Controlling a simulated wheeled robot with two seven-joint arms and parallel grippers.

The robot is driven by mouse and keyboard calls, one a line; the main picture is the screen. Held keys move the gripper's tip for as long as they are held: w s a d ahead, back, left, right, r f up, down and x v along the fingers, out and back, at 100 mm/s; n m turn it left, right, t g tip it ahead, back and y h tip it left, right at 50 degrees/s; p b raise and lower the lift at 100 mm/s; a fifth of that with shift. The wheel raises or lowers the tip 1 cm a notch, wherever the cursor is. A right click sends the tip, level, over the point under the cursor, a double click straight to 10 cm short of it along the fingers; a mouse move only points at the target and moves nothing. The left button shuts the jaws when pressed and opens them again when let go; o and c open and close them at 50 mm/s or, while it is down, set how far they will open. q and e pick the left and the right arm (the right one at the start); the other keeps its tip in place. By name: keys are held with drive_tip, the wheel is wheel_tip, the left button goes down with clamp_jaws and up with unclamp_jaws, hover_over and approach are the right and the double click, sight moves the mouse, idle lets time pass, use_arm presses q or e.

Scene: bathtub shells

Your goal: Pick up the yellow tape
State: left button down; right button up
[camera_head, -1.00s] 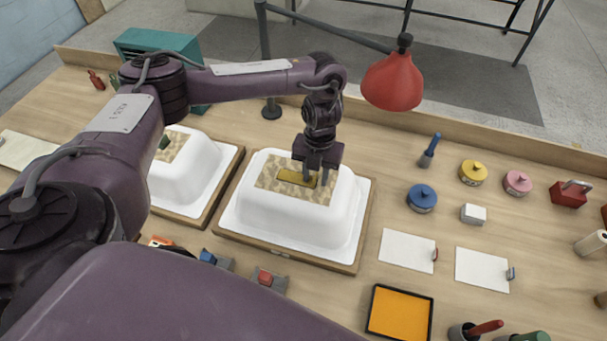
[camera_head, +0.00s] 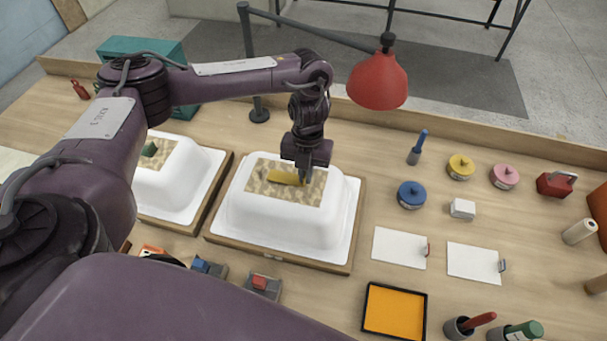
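Two things could be the yellow tape. One is a round yellow disc-shaped item with a knob on top (camera_head: 461,167), on the bench at the right, apart from my grippers. The other is a flat mustard-yellow strip (camera_head: 284,177), on a patterned patch on top of the middle white tub shell (camera_head: 290,228). My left gripper (camera_head: 304,178) points down at the right end of this strip. Its fingers overlap the strip, and I cannot tell whether they are closed on it. My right gripper is not in view.
A red lamp (camera_head: 378,80) hangs behind my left gripper. Blue (camera_head: 411,194) and pink (camera_head: 505,176) round items and a white block (camera_head: 462,208) stand near the yellow one. White sheets (camera_head: 400,248) and an orange tray (camera_head: 395,311) lie in front. A second shell (camera_head: 178,185) is at left.

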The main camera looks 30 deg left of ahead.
use_arm(q)
wheel_tip(320, 180, up, 28)
drive_tip(key=p, duration=0.5)
drive_tip(key=shift+p, duration=0.35)
idle(1.4)
